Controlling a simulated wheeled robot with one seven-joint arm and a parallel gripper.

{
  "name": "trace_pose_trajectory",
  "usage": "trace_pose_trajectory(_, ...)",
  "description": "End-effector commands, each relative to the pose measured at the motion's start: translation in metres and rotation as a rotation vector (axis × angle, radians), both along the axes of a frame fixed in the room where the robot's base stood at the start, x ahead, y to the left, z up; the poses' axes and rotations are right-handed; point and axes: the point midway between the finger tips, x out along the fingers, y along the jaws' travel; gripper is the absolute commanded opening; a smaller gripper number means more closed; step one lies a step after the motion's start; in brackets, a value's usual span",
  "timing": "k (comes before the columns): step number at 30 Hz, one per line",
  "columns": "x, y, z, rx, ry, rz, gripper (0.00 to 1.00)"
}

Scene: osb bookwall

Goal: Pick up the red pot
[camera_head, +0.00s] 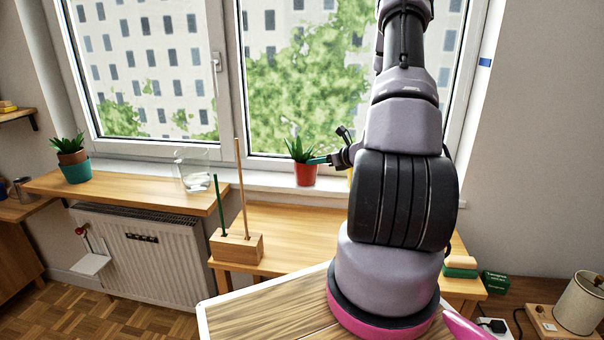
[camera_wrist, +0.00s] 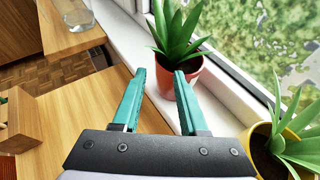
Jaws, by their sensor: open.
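The red pot (camera_head: 306,174) holds a spiky green plant and stands on the white windowsill in the head view. In the head view my gripper (camera_head: 322,160) reaches the pot from the right at rim height. I cannot tell whether a finger touches the pot.
A yellow pot (camera_wrist: 265,145) with a plant stands close to the right of my gripper in the wrist view. The window (camera_head: 300,80) is right behind the sill. A wooden block with upright sticks (camera_head: 236,246) and a glass container (camera_head: 192,170) stand to the left.

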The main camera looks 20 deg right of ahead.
Motion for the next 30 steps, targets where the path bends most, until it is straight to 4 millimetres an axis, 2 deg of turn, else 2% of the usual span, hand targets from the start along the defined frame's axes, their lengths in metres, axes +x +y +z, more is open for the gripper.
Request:
trace_pose_trajectory(3, 0.017, 0.008, -0.008, 0.001, -0.001, 0.003, 0.43)
trace_pose_trajectory(11, 0.036, 0.015, -0.016, 0.001, -0.002, 0.002, 0.43)
trace_pose_trajectory(19, 0.068, 0.03, -0.032, 0.001, -0.002, 0.003, 0.43)
trace_pose_trajectory(29, 0.074, 0.032, -0.035, 0.0, -0.001, 0.002, 0.43)
trace_pose_trajectory(30, 0.074, 0.032, -0.035, 0.0, -0.001, 0.002, 0.27)
